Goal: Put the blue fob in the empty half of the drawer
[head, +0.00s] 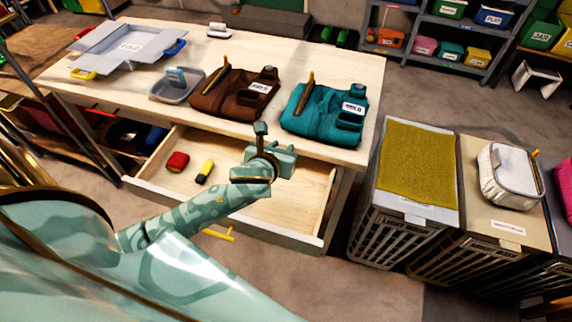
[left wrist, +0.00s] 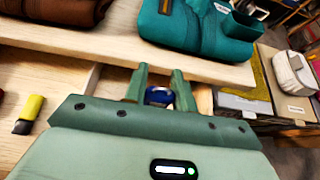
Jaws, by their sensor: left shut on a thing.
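My left gripper (head: 272,150) is over the open drawer (head: 308,192), close below the table's front edge. In the left wrist view its two fingers (left wrist: 158,80) are shut on the blue fob (left wrist: 159,96), which shows as a small dark-blue round piece between them. The fob cannot be made out in the head view. A red item (head: 177,162) and a yellow-and-black item (head: 205,172) lie in the drawer's left half. The right half of the drawer floor is bare where it shows. My right gripper is not in view.
The wooden tabletop (head: 352,75) overhangs the back of the drawer. On it are a teal bag (head: 315,110), a brown bag (head: 225,103), a grey tray (head: 175,90) and a grey open box (head: 115,50). Laundry hampers (head: 385,215) stand right of the table.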

